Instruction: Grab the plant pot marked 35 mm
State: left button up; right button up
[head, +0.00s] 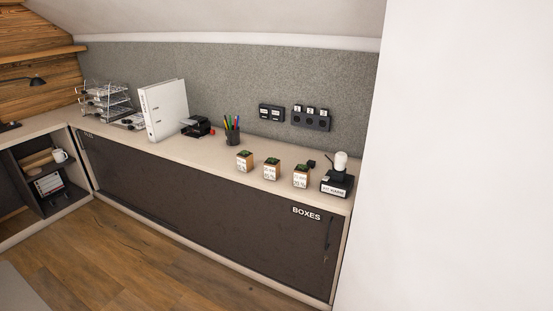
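Three small plant pots with green tops and white labels stand in a row near the front edge of the counter. They are the left pot (245,161), the middle pot (271,170) and the right pot (300,177). Each label seems to have two lines of print, too small to read surely, so I cannot tell which pot is marked 35 mm. All three look upright and apart from each other. Neither of my grippers is in the head view.
The counter (208,153) also bears a pen cup (232,135), a white binder (164,109), wire trays (105,101) and a labelled black device (337,185) right of the pots. Dark cabinets (180,201) stand below. A white wall (460,150) closes the right; wooden floor (130,265) is clear.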

aim_at(271, 166)
jog(key=i+j, duration=0.1)
jog(key=i, duration=0.5)
jog(key=i+j+z, duration=0.15)
jog(key=i, duration=0.4)
jog(key=i+j, duration=0.15)
jog(key=i, duration=0.45)
jog(key=l+z, duration=0.05)
